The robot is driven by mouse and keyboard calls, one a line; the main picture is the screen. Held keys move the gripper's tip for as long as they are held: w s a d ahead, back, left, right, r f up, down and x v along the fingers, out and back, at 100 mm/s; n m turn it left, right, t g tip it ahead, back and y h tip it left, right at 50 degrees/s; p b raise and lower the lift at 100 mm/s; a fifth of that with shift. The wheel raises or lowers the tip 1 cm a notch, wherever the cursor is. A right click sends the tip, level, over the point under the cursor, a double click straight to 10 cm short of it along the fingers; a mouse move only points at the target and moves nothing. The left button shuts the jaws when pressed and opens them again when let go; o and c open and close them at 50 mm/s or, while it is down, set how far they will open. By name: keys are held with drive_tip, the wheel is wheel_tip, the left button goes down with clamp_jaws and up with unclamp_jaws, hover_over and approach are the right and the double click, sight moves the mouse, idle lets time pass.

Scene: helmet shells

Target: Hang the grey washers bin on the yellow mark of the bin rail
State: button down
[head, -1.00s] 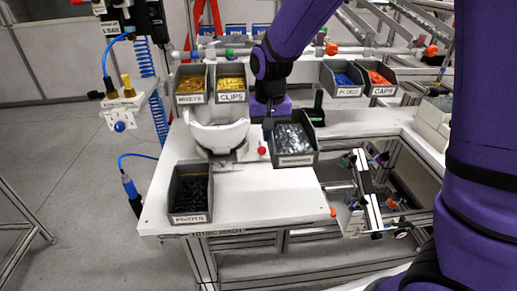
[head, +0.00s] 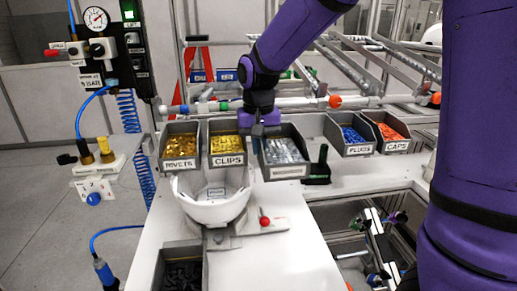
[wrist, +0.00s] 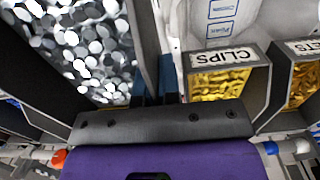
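The grey washers bin (head: 290,172), filled with silver discs, is at the back of the bench, just right of the clips bin. Its label is too small to read. My gripper (head: 264,130) is above its left rear corner. In the wrist view my gripper's dark blue fingers (wrist: 157,82) straddle the side wall of the washers bin (wrist: 143,45) and appear shut on it. The bin looks about level with the other hung bins; whether it touches the rail is hidden. The bin rail (head: 300,103) runs behind the row. The yellow mark does not show.
The clips bin (head: 227,161) and rivets bin (head: 180,165) hang to the left. The plugs bin (head: 358,150) and caps bin (head: 397,146) hang to the right, past a gap with a dark green item (head: 319,165). A white helmet shell (head: 213,208) stands in front.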

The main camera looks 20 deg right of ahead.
drive_tip(key=w+d+f, duration=0.2)
drive_tip(key=w, duration=1)
drive_tip(key=shift+d, duration=0.25)
idle(1.6)
drive_tip(key=shift+w+f, duration=0.1)
drive_tip(key=shift+f, duration=0.05)
drive_tip(key=c, duration=1.2)
unclamp_jaws()
drive_tip(key=shift+c, duration=0.2)
